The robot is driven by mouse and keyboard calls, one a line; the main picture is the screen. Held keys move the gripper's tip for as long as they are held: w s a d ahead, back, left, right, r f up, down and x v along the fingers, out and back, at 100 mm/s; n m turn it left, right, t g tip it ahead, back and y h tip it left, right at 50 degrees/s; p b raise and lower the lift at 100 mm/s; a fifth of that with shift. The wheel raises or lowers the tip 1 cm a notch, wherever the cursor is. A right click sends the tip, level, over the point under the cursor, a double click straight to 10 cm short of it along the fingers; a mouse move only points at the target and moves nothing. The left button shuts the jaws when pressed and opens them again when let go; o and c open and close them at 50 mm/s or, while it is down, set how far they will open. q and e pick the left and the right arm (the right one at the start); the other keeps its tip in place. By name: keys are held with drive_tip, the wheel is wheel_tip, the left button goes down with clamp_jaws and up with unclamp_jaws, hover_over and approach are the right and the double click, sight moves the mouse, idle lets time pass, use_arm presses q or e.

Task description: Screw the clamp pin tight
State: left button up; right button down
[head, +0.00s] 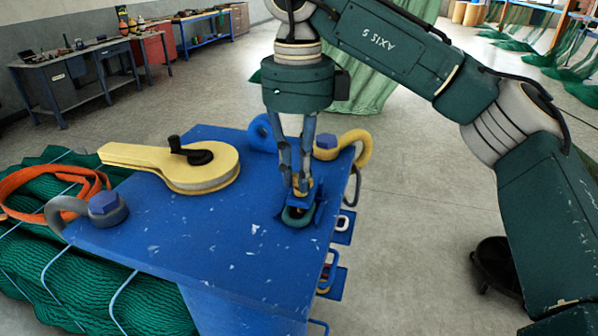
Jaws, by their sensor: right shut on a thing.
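My right gripper (300,188) points straight down over the right part of the blue trawl door plate (215,240). Its fingers are shut on the clamp pin (305,181), of which only a small yellow part shows between and beside the fingertips. Below the fingertips, a small blue clamp bracket and a dark green ring (297,217) sit on the plate. The lower end of the pin is hidden, so I cannot tell how deep it sits. My left gripper is out of view.
A yellow lever with a black knob (190,166) lies on the plate. A grey shackle (105,208) is at the left corner, a yellow one (345,146) behind the gripper. Green netting (90,260) with an orange strap (50,190) lies left.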

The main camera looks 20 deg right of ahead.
drive_tip(key=m, duration=0.4)
drive_tip(key=shift+w+r+m, duration=0.2)
drive_tip(key=shift+r+m, duration=0.1)
drive_tip(key=m+b, duration=0.1)
drive_tip(key=m, duration=0.3)
drive_tip(key=shift+w+d+m, duration=0.1)
drive_tip(key=shift+w+m, duration=0.05)
drive_tip(key=shift+m, duration=0.15)
drive_tip(key=m+b, duration=0.1)
drive_tip(key=m, duration=0.3)
drive_tip(key=shift+m, duration=0.3)
drive_tip(key=m+b, duration=0.1)
drive_tip(key=m, duration=0.3)
drive_tip(key=shift+d, duration=0.2)
drive_tip(key=m+b, duration=0.1)
drive_tip(key=m, duration=0.4)
drive_tip(key=shift+d+f+m+b, duration=0.1)
drive_tip(key=shift+m+b, duration=0.25)
drive_tip(key=shift+m, duration=0.05)
drive_tip(key=m+b, duration=0.2)
drive_tip(key=m, duration=0.3)
drive_tip(key=shift+d, duration=0.15)
drive_tip(key=m+b, duration=0.2)
drive_tip(key=m, duration=0.1)
drive_tip(key=shift+m+b, duration=0.55)
drive_tip(key=shift+m, duration=0.15)
